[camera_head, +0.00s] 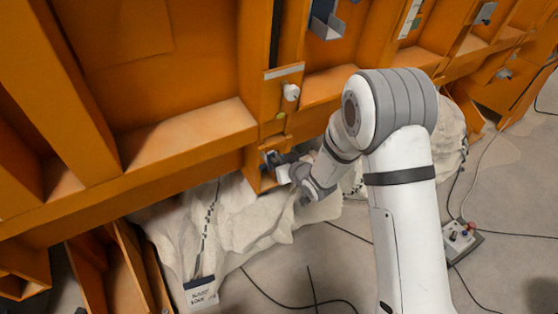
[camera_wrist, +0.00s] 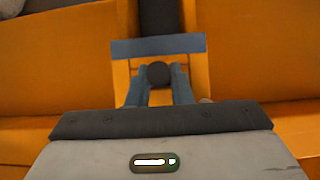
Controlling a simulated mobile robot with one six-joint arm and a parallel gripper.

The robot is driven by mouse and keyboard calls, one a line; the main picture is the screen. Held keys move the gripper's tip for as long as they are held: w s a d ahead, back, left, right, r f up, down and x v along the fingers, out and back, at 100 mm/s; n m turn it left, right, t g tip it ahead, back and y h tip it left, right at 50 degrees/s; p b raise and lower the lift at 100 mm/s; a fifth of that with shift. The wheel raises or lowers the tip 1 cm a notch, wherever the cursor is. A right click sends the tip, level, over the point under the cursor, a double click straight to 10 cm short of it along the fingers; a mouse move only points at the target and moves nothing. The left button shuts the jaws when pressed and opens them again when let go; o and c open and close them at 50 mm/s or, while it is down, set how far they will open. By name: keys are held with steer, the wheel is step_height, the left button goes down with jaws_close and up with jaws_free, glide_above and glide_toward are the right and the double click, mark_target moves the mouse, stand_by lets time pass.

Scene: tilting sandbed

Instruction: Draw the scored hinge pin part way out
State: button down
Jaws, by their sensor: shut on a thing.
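The hinge pin (camera_wrist: 158,73) shows in the wrist view as a dark round end in front of an orange upright, below a blue-grey strip (camera_wrist: 160,46). My gripper (camera_wrist: 160,87) has its two blue-grey fingers on either side of the pin, shut on it. The pin's length and any scoring are hidden. In the head view my gripper (camera_head: 274,163) is at the low end of an orange post (camera_head: 258,158), below the main beam. The pin cannot be told apart from the dark fingers there.
A white knob (camera_head: 291,92) sticks out of the post above my gripper. Crumpled pale cloth (camera_head: 235,215) lies below, with a labelled tag (camera_head: 201,292). A control box with a red button (camera_head: 460,240) and cables lie on the grey floor at right. A grey bracket (camera_head: 326,22) is higher up.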

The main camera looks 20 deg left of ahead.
steer(key=shift+s+d, duration=0.1)
steer(key=shift+d, duration=0.05)
steer(key=shift+s+d+f+b, duration=0.2)
steer(key=shift+s+d+b, duration=0.25)
steer(key=shift+s+d, duration=0.35)
steer(key=shift+d, duration=0.1)
